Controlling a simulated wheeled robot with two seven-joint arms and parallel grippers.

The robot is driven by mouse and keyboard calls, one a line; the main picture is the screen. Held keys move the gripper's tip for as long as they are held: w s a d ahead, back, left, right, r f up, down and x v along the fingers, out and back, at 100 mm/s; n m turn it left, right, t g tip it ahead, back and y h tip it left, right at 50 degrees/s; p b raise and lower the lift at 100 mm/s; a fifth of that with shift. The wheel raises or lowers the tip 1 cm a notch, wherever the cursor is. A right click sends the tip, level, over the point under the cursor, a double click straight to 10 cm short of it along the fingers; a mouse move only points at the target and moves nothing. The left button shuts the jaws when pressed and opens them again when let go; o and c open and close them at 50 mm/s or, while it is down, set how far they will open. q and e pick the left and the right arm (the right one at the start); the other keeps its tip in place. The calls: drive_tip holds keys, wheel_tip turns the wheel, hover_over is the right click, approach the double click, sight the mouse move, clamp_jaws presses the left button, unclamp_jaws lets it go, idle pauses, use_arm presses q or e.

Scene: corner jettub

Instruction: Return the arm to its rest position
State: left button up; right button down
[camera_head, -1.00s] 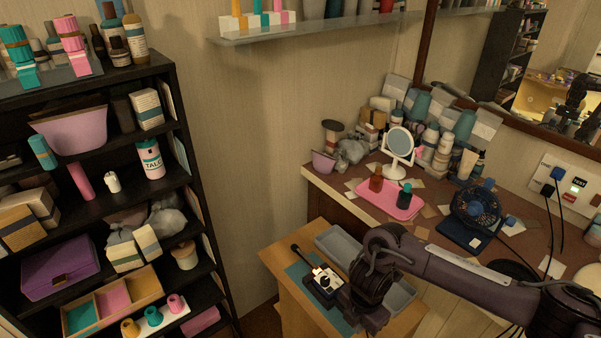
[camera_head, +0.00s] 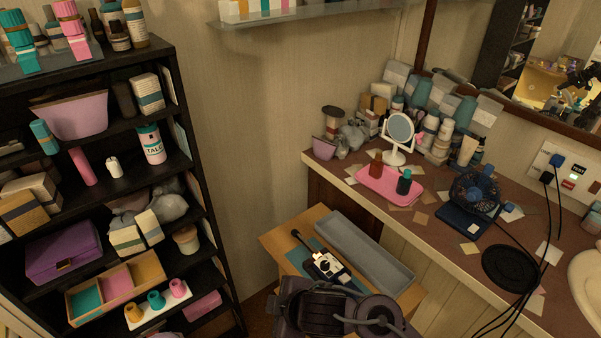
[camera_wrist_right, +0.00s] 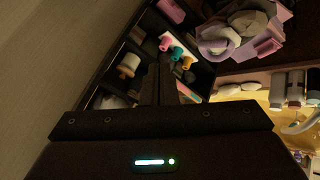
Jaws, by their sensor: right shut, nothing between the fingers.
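My right arm (camera_head: 335,308) shows at the bottom middle of the head view, folded in low in front of the small wooden table (camera_head: 272,241). Its fingertips are hidden in the head view. In the right wrist view my right gripper (camera_wrist_right: 158,83) is dark, with its fingers together and nothing held between them. Beyond the fingers, that view shows the dark shelf with small coloured cones. My left gripper is not in either view.
The small table holds a black-and-white device (camera_head: 325,266) on a teal mat and a long grey tray (camera_head: 360,250). The counter carries a pink tray (camera_head: 376,198), round mirror (camera_head: 400,128), fan (camera_head: 475,193) and cables. A black shelf unit (camera_head: 207,238) stands left.

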drive_tip(key=s+d+m+g+h, duration=0.1)
drive_tip(key=s+d+m+h, duration=0.1)
drive_tip(key=s+d+m, duration=0.45)
drive_tip(key=s+d+m+h, duration=0.15)
drive_tip(key=d+m, duration=0.25)
drive_tip(key=d, duration=0.6)
drive_tip(key=s+d+m+g+h, duration=0.1)
drive_tip(key=s+d+m+h, duration=0.1)
drive_tip(key=s+d+m, duration=0.45)
wheel_tip(320, 180, down, 27)
drive_tip(key=w+d+n+g, duration=0.1)
drive_tip(key=w+n, duration=0.1)
drive_tip(key=w, duration=0.1)
drive_tip(key=s+d+f, duration=0.2)
drive_tip(key=s+f, duration=0.8)
drive_tip(key=s+d+f+g, duration=0.1)
drive_tip(key=s+d+f, duration=0.1)
drive_tip(key=s+f, duration=0.8)
drive_tip(key=shift+s+f+g, duration=0.15)
drive_tip(key=shift+s+g, duration=0.15)
drive_tip(key=shift+s, duration=0.25)
